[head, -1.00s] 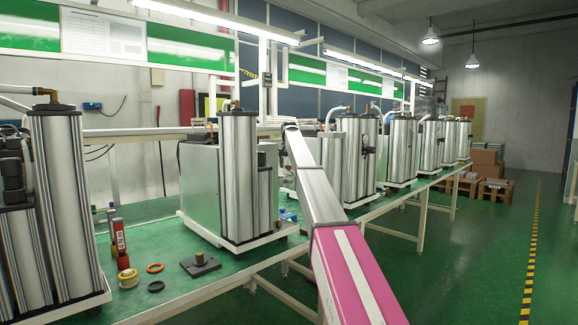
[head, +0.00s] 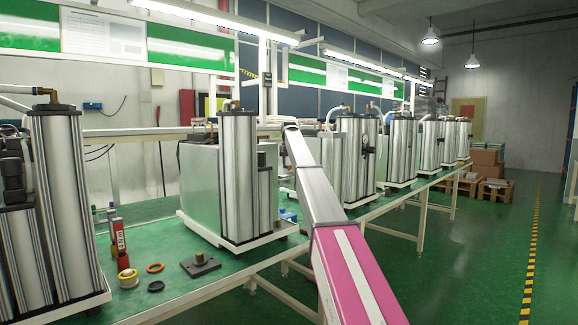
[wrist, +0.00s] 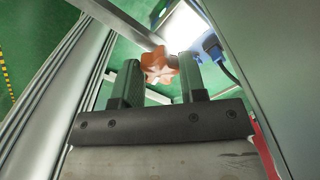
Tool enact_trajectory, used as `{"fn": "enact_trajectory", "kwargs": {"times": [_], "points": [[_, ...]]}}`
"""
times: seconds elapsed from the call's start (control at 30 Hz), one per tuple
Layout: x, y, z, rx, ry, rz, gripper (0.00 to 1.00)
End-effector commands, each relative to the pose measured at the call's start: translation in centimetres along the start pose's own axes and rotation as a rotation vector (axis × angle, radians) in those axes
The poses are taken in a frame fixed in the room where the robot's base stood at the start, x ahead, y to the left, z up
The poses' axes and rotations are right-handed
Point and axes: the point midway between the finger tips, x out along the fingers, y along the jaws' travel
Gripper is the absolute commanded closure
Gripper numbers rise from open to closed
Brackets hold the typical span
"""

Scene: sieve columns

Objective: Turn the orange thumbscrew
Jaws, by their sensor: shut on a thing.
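The orange thumbscrew (wrist: 158,62) shows in the wrist view as a lobed knob between the two dark fingertips. My gripper (wrist: 159,70) is shut on it near the ends of the fingers. What the thumbscrew is screwed into is hard to make out. In the head view my grey and pink arm reaches forward among the column units, and neither my gripper nor the thumbscrew can be seen there.
In the wrist view a grey panel (wrist: 253,60) stands close on the right and ribbed metal columns (wrist: 45,90) on the left. On the green bench lie a red tube (head: 118,240), rings (head: 155,268) and a black block (head: 200,265). Column units (head: 237,175) crowd the bench.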

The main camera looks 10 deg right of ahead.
Motion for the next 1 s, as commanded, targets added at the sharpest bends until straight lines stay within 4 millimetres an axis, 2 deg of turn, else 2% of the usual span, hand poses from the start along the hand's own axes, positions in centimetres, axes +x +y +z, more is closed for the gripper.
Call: {"fn": "enact_trajectory", "kwargs": {"times": [0.6,1.0], "points": [[-0.02,-0.01,0.01,-0.534,-0.001,0.000,0.85],[-0.03,-0.01,0.01,-0.695,-0.001,0.000,0.85]]}}
